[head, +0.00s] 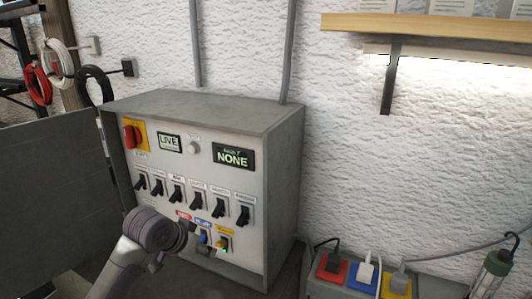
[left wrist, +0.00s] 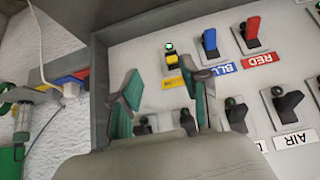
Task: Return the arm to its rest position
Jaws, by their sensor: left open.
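My left gripper (head: 180,243) is in front of the lower part of a grey switch panel (head: 285,165). In the left wrist view the gripper (left wrist: 165,98) is open, its two teal-padded fingers apart with nothing between them. The yellow switch (left wrist: 172,62), with a lit green lamp, is just beyond the fingertips; I cannot tell whether they touch it. The blue switch (left wrist: 210,40) and red switch (left wrist: 252,28) stand beside it. In the head view my gripper hides the red switch. My right gripper is in neither view.
The panel has a row of black switches (head: 176,193), a red knob (head: 132,136), a LIVE sign (head: 169,143) and a display (head: 233,157) reading NONE. A wooden shelf (head: 430,25) is above.

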